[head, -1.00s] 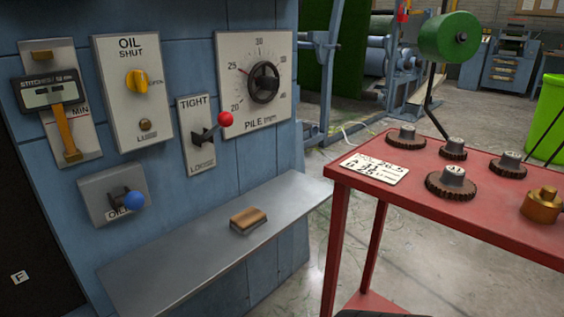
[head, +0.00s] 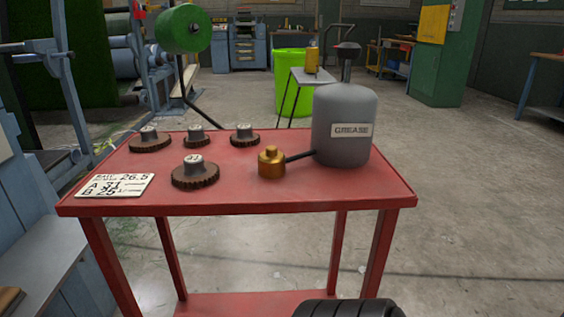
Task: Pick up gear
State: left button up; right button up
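Several dark brown toothed gears with grey hubs lie flat on the red table (head: 240,190). Three stand in a back row: a left gear (head: 150,145), a smaller middle gear (head: 196,142) and a right gear (head: 244,140). A larger front gear (head: 195,180) lies nearer me, with a number on its hub too small to read surely. Neither of my grippers shows.
A grey grease canister (head: 345,125) stands at the table's right, with a dark hose to a brass fitting (head: 271,162). A green bin (head: 290,80) and a green roll (head: 183,28) are behind. A black ridged part (head: 348,308) shows at the bottom edge. Floor at right is clear.

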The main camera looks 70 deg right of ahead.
aim_at(195, 172)
jog(key=z, duration=1.6)
